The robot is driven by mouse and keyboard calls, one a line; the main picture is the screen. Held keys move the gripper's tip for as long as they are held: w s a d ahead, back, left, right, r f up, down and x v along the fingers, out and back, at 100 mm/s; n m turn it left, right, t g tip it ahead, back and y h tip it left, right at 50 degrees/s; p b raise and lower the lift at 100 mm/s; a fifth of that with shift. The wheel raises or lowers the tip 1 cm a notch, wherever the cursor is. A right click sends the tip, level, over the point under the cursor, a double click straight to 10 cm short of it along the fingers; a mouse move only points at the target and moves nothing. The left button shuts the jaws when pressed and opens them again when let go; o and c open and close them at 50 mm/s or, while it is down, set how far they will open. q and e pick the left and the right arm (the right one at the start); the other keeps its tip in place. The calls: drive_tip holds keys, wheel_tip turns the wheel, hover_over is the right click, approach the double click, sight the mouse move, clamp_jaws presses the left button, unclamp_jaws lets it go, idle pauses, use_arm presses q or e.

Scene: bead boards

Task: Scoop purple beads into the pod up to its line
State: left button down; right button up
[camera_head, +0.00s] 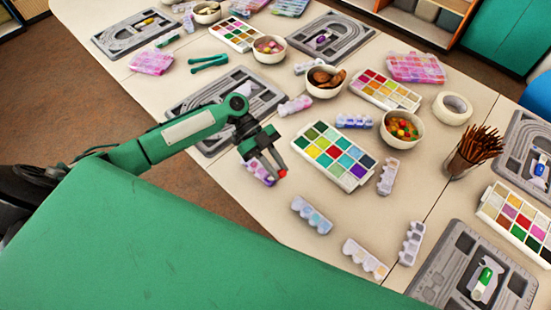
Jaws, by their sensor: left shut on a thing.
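My left gripper (267,160) reaches in from the left and hangs at the left edge of a white bead tray (327,177). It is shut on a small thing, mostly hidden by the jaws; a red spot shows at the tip. A pale pod with purple in it (258,174) lies just under or behind the jaws; I cannot tell if they touch. Other small pods lie around: a blue-purple one (353,121), a pinkish one (295,106). My right gripper is not in view.
White bowls, one with coloured beads (401,129) and one with brown pieces (325,81), stand behind the tray. Grey bead boards (479,270) lie around the table. A cup of brown sticks (474,150) stands at right. Some pods (311,215) lie near the front edge.

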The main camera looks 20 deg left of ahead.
sight(285, 174)
use_arm(q)
drive_tip(key=d+y+p, duration=0.1)
drive_tip(key=y+p, duration=0.1)
drive_tip(key=s+d+f+t+y+p, duration=0.1)
drive_tip(key=p, duration=0.2)
drive_tip(key=shift+d+f+y, duration=0.1)
drive_tip(key=shift+d+y, duration=0.05)
drive_tip(key=shift+y, duration=0.25)
drive_tip(key=d+y+p, duration=0.1)
drive_tip(key=f+t+y+p, duration=0.1)
drive_tip(key=shift+s+d+f+t+y, duration=0.3)
drive_tip(key=shift+d+y, duration=0.1)
drive_tip(key=shift+s+d+f+t+y+p, duration=0.25)
drive_tip(key=shift+d+f+t+y+p, duration=0.2)
drive_tip(key=shift+d+f+y, duration=0.55)
drive_tip(key=r+p, duration=0.1)
drive_tip(key=r+y+p, duration=0.1)
drive_tip(key=p, duration=0.1)
drive_tip(key=r+y+p, duration=0.1)
drive_tip(key=shift+s+d+r+t+p, duration=0.2)
drive_tip(key=shift+d+r+t+p, duration=0.1)
drive_tip(key=shift+r+p, duration=0.1)
